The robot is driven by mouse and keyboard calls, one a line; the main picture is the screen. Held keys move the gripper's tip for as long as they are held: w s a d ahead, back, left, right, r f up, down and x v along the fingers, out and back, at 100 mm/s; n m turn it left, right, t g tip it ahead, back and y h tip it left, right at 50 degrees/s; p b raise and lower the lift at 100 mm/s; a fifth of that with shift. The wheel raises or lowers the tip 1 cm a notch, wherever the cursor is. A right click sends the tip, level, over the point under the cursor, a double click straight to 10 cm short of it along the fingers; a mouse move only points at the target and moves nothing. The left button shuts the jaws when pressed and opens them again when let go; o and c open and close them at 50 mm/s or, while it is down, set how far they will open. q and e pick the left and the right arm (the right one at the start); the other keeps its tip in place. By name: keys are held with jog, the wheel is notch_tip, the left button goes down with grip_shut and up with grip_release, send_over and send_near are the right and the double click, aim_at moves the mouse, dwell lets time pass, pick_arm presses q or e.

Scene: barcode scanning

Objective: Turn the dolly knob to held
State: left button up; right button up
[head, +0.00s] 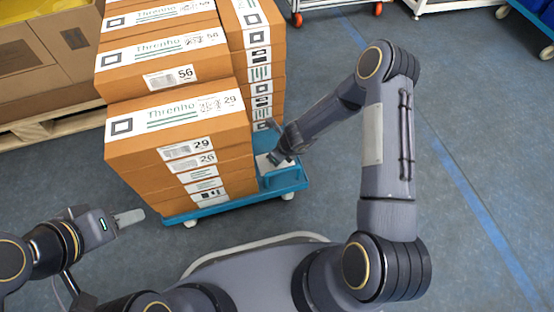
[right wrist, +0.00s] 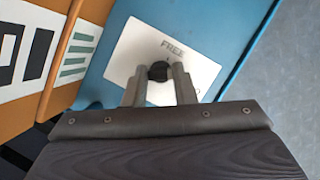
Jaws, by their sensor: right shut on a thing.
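The blue dolly (head: 290,180) carries the stacked boxes and has a small panel at its right side. In the right wrist view a white label (right wrist: 125,50) with the word FREE lies on the blue dolly surface (right wrist: 225,25). The black knob (right wrist: 158,70) sits on this label, below the word FREE. My right gripper (head: 277,158) reaches down to the panel, and in its wrist view its two fingers are shut on the knob. The label's lower part is hidden by the gripper. My left gripper (head: 129,217) is left of the dolly, apart from it; its finger gap does not show.
Orange Threnho boxes (head: 178,130) stand in stacks on the dolly, close beside the knob panel. A pallet (head: 50,128) with cardboard boxes stands at the left. Wheeled carts (head: 450,5) are at the back. The floor (head: 480,150) at the right is clear.

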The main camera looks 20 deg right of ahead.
jog(key=shift+f+m, duration=0.15)
jog(key=shift+m, duration=0.35)
jog(key=shift+s+m+h+b, duration=0.1)
jog(key=shift+m+h+b, duration=0.4)
jog(key=shift+m, duration=0.4)
pick_arm(q)
jog(key=shift+f, duration=0.9)
pick_arm(e)
jog(key=shift+a+m+t+h, duration=0.15)
jog(key=shift+m+h, duration=0.2)
jog(key=shift+m, duration=0.55)
jog(key=shift+m+t+h, duration=0.15)
jog(key=shift+m+h, duration=0.2)
jog(key=shift+m, duration=0.55)
jog(key=o, duration=1)
jog(key=shift+r, duration=0.2)
